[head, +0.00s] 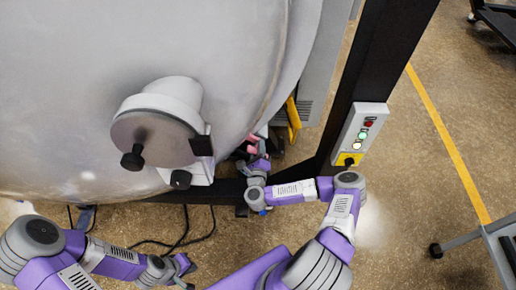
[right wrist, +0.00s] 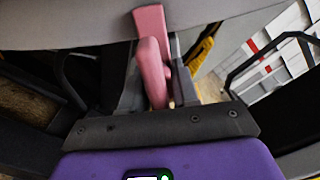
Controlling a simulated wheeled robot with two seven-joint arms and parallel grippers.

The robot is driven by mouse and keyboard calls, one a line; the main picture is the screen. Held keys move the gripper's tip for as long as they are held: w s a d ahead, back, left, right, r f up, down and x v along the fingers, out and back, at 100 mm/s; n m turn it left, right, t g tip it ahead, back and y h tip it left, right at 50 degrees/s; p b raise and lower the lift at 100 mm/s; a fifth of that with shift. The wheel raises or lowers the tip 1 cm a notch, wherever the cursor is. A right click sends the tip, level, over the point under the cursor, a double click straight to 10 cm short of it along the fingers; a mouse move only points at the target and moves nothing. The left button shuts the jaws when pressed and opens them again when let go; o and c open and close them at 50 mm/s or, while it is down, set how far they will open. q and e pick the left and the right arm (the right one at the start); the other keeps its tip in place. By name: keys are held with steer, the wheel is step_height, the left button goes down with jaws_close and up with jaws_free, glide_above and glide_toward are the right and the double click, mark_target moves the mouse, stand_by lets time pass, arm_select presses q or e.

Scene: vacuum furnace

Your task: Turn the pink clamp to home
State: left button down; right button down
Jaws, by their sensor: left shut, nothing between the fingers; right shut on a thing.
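The pink clamp (head: 252,141) shows small at the lower right edge of the big grey furnace vessel, partly hidden by my right gripper. In the right wrist view the pink clamp (right wrist: 151,62) stands upright between the dark fingers, its top against the grey vessel rim. My right gripper (head: 253,156) is shut on the pink clamp. The clamp's far side and hinge are hidden. My left gripper (head: 188,270) is at the lower left in the head view, away from the clamp, shut and empty.
The grey furnace vessel (head: 70,90) fills the upper left, with a round port and black knob (head: 132,158). A dark post with a button panel (head: 361,135) stands right of the clamp. Cables (head: 180,238) lie on the floor.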

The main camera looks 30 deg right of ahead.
stand_by(0.4)
steer(key=c, duration=1.1)
jaws_free()
steer(key=shift+s+a, duration=0.1)
steer(key=p+v, duration=0.1)
steer(key=v, duration=0.6)
steer(key=shift+s+p, duration=0.2)
steer(key=shift+p, duration=0.2)
